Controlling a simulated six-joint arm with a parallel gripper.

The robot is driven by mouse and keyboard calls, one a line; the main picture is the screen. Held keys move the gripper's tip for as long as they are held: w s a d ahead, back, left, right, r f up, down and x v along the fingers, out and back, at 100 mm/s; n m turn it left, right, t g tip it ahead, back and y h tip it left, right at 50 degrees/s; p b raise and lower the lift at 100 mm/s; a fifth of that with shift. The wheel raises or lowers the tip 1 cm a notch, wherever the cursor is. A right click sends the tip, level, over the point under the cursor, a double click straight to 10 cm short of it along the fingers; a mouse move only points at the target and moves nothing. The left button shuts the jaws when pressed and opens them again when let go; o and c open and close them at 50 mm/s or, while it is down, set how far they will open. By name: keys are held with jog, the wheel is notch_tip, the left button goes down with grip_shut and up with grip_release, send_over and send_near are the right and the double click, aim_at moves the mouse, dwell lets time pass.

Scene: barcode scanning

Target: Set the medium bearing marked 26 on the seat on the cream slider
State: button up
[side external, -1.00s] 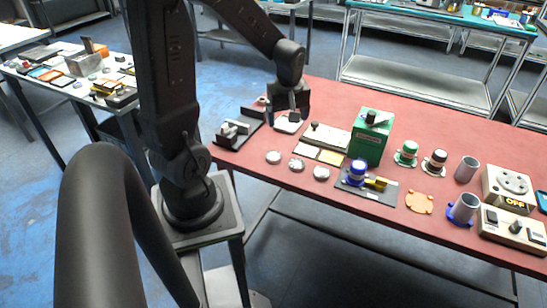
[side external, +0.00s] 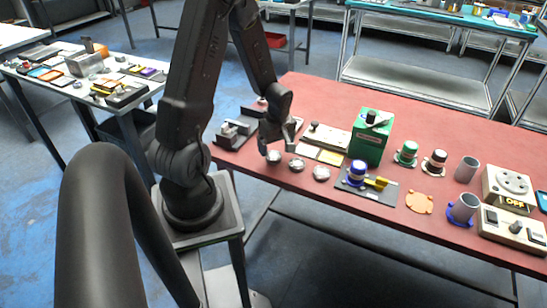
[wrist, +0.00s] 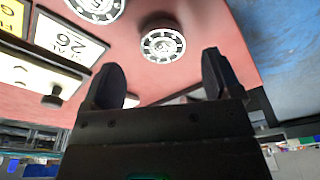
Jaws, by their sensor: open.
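Three round silver bearings lie in a row near the front edge of the red table: a left one (side external: 273,157), a middle one (side external: 297,164) and a right one (side external: 321,173). Their markings are too small to read. My gripper (side external: 279,146) is open and empty, low over the left bearing. In the wrist view, this bearing (wrist: 162,45) lies ahead of the spread fingers (wrist: 161,78), apart from them. Another bearing (wrist: 96,9) is cut by the top edge. The cream slider (side external: 330,136) with a dark knob lies behind the row; its seat cannot be made out.
A white card reading 26 (wrist: 68,40) lies beside the slider, next to a yellow card (side external: 331,157). A green box (side external: 370,138) stands right of the slider. A black fixture (side external: 236,131) is at the left.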

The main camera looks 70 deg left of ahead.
aim_at(274, 155)
jog(key=f, duration=0.4)
jog(key=shift+s+a, duration=0.2)
jog(key=shift+a, duration=0.1)
jog(key=shift+c, duration=0.2)
jog(key=c, duration=1.1)
